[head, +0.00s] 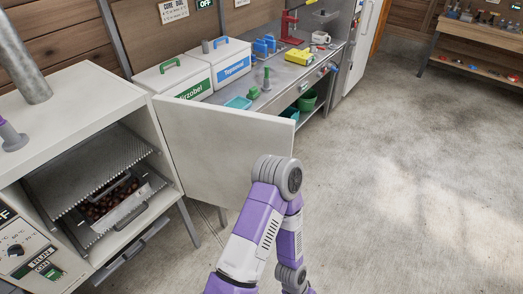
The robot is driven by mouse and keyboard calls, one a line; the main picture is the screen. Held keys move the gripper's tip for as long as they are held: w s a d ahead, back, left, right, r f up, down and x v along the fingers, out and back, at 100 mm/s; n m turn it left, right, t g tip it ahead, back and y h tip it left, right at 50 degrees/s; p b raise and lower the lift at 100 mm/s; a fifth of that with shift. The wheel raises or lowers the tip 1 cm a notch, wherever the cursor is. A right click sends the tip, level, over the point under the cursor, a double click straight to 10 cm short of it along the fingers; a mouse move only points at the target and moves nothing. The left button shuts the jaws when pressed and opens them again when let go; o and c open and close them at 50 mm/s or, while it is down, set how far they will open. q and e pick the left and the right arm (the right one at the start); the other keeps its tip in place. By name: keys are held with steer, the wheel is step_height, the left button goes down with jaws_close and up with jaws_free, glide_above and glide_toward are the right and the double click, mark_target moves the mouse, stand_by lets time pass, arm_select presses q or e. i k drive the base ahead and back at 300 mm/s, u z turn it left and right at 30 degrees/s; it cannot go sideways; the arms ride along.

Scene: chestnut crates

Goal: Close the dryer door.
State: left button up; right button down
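The dryer (75,100) is a white cabinet at the left. Its door (225,150) stands wide open, swung out to the right from the cabinet's right front edge. Inside the open dryer are perforated metal racks (105,170) and a metal tray (122,208) holding dark reddish-brown chestnuts. One purple and grey arm of mine rises from the bottom, bends at its elbow in front of the door's lower right corner and folds back down. I cannot tell whether it touches the door. Neither gripper shows.
A grey workbench (285,75) with white lidded crates (182,75) and tools stands behind the door. A control panel (25,245) is at the dryer's lower left. A grey pipe (22,60) rises from its top. Concrete floor (400,190) is open to the right.

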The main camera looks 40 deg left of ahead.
mark_target(214, 149)
steer(key=i, duration=2.95)
steer(key=u, duration=4.25)
steer(key=i, duration=0.5)
steer(key=u, duration=0.05)
